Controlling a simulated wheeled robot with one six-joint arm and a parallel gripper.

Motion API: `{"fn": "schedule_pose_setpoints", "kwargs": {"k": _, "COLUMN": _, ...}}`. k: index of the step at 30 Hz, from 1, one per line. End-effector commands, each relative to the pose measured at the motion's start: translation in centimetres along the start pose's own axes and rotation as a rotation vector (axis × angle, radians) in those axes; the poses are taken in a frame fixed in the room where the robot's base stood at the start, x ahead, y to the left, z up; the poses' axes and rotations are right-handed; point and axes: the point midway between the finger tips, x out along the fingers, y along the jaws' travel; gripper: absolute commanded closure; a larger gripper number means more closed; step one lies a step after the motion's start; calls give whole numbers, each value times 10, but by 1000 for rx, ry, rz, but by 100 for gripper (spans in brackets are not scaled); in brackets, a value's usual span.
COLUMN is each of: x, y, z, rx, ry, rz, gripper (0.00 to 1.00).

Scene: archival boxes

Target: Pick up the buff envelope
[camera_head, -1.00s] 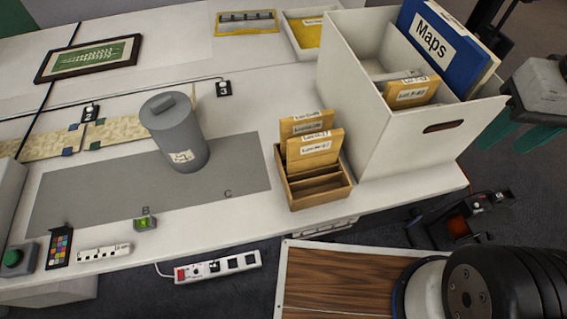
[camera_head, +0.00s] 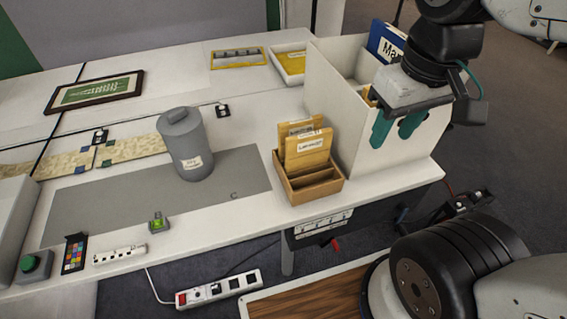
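Buff envelopes (camera_head: 308,147) with white labels stand upright in a small wooden rack (camera_head: 311,190) at the table's front edge. Part of another buff item (camera_head: 369,96) shows inside the large white box (camera_head: 333,128), mostly hidden by my arm. A yellow-buff item (camera_head: 292,62) lies in a shallow white tray at the back. I cannot tell which one the task means. My gripper (camera_head: 396,130) has teal fingers, hangs in front of the white box, right of the rack, and is open with nothing visible between the fingers.
A grey lidded canister (camera_head: 185,148) stands on a grey mat (camera_head: 105,204) left of the rack. A blue "Maps" folder (camera_head: 388,43) stands in the white box. A framed picture (camera_head: 96,91) lies at the back left. The table top between canister and rack is clear.

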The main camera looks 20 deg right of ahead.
Motion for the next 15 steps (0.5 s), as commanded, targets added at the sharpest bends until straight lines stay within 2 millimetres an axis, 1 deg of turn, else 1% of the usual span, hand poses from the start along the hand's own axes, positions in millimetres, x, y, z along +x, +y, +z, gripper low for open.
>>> {"fn": "schedule_pose_setpoints", "kwargs": {"k": 4, "x": 15, "y": 1, "z": -35, "rx": -235, "ry": -28, "rz": -7, "gripper": 60}}
{"fn": "schedule_pose_setpoints", "kwargs": {"k": 8, "x": 41, "y": 0, "z": -79, "rx": -541, "ry": -51, "rz": -20, "gripper": 60}}
{"fn": "schedule_pose_setpoints", "kwargs": {"k": 9, "x": 50, "y": 0, "z": -92, "rx": -639, "ry": -56, "rz": -26, "gripper": 60}}
{"fn": "schedule_pose_setpoints", "kwargs": {"k": 11, "x": 66, "y": -1, "z": -111, "rx": -786, "ry": -64, "rz": -35, "gripper": 60}}
{"fn": "schedule_pose_setpoints", "kwargs": {"k": 12, "x": 78, "y": -2, "z": -123, "rx": -882, "ry": -68, "rz": -42, "gripper": 60}}
{"fn": "schedule_pose_setpoints", "kwargs": {"k": 14, "x": 96, "y": -4, "z": -140, "rx": -1020, "ry": -73, "rz": -52, "gripper": 60}}
{"fn": "schedule_pose_setpoints", "kwargs": {"k": 15, "x": 107, "y": -5, "z": -149, "rx": -1106, "ry": -76, "rz": -59, "gripper": 60}}
